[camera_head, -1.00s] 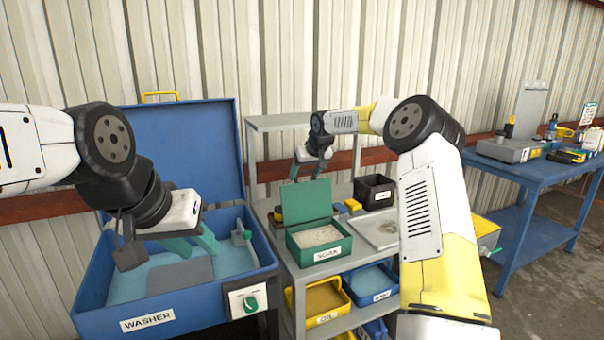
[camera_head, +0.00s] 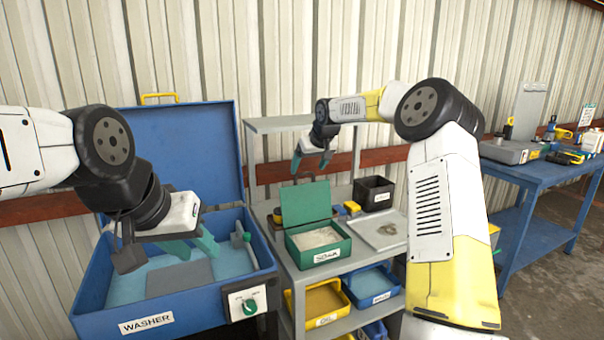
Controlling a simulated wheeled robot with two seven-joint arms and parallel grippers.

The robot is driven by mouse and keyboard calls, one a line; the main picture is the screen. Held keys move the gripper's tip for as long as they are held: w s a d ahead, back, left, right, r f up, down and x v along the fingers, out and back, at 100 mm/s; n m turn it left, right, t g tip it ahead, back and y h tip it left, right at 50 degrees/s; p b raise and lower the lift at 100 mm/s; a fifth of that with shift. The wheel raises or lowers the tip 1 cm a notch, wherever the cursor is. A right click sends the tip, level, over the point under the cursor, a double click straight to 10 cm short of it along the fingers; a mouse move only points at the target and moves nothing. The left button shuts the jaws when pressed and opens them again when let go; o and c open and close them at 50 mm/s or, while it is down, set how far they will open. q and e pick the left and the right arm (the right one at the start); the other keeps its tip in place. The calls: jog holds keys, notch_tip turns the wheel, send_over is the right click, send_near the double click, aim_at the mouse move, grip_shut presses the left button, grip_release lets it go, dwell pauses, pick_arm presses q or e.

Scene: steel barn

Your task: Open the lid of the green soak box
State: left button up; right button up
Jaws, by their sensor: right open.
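The green soak box (camera_head: 320,255) stands on the grey cart, its label facing me. Its lid (camera_head: 306,203) stands upright at the back, so the box is open and pale contents show inside. My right gripper (camera_head: 311,163) is above and behind the lid, apart from it, with its green fingers open and nothing between them. My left gripper (camera_head: 195,247) is over the open blue washer at the left. Its green fingers look spread apart, with nothing seen between them.
The blue washer (camera_head: 190,314) has its lid raised. On the grey cart (camera_head: 290,262) are a black bin (camera_head: 373,193) and a metal tray (camera_head: 367,230). Yellow and blue bins (camera_head: 325,303) sit on the shelf below. A blue workbench (camera_head: 530,178) stands at the right.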

jog(key=shift+v, duration=1.35)
jog(key=shift+s, duration=0.1)
jog(key=s+d+r+h, duration=0.1)
jog(key=s+r, duration=0.3)
jog(key=s, duration=0.8)
jog(key=s+d+r+h, duration=0.1)
jog(key=s+r, duration=0.3)
jog(key=s, duration=0.8)
jog(key=s+d+f+m+y, duration=0.1)
jog(key=s+f, duration=0.2)
jog(key=s, duration=0.8)
jog(key=s+d+f+m, duration=0.2)
jog(key=s+f, duration=0.1)
jog(key=s, duration=0.9)
jog(key=shift+f+g+y, duration=0.3)
jog(key=shift+f+y, duration=0.05)
jog(key=shift+y, duration=0.05)
jog(key=shift+s, duration=0.1)
